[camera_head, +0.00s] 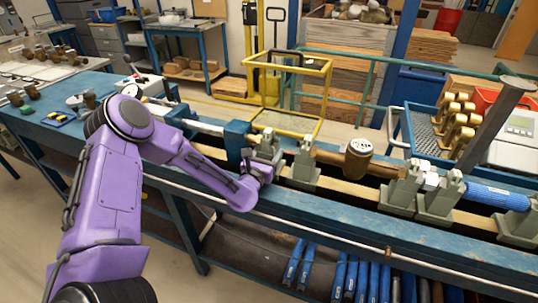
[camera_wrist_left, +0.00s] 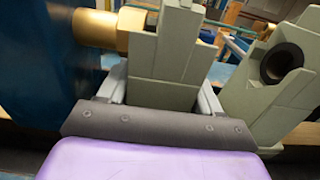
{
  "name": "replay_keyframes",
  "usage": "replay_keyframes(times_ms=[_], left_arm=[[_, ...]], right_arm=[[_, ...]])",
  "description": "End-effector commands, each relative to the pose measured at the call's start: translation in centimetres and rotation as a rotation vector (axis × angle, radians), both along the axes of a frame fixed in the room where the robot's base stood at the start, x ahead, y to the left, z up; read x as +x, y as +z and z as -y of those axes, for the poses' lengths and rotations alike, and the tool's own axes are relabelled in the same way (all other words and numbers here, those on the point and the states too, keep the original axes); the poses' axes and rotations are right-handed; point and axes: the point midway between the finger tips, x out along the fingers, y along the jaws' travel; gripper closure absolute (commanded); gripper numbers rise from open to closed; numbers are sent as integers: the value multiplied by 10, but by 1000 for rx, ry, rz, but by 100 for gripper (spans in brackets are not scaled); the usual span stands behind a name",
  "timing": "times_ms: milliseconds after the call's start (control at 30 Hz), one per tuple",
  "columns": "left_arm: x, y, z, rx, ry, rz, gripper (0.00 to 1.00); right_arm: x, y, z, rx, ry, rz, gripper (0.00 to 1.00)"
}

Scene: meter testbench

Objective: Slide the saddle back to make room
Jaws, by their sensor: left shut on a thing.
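My left gripper (camera_head: 262,172) reaches in over the bench rail and is shut on a grey-green saddle (camera_head: 268,146). In the left wrist view the two fingers (camera_wrist_left: 162,92) sit on either side of the saddle's body (camera_wrist_left: 168,55). The saddle stands close to the blue block (camera_head: 236,141), whose brass nozzle (camera_wrist_left: 95,28) reaches to the saddle's top. A second saddle (camera_head: 303,172) stands just to the right, with a dark, hollow pipe end (camera_wrist_left: 283,62) in its notch. My right gripper is not in view.
A brass meter (camera_head: 358,158) sits in the pipe line to the right. More saddles (camera_head: 405,190) and a blue cylinder (camera_head: 497,196) follow along the rail. A blue tray (camera_head: 412,137) with brass parts stands behind. Blue tools (camera_head: 350,275) stand under the bench.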

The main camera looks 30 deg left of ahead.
Motion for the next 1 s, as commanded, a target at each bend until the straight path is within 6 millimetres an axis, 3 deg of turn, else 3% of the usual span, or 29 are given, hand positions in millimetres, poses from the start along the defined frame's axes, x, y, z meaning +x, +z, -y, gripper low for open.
replay_keyframes(times_ms=[33,67,100,133,467,1000], left_arm=[[0,0,0,0,0,0,98],[0,0,0,0,0,0,26],[0,0,0,0,0,0,13],[0,0,0,0,0,0,6],[-3,-1,0,-1,1,-1,6],[-96,-1,21,-2,-1,0,6]], right_arm=[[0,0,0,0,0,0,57],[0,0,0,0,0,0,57],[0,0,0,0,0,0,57],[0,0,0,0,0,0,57],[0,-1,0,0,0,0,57],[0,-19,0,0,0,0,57]])
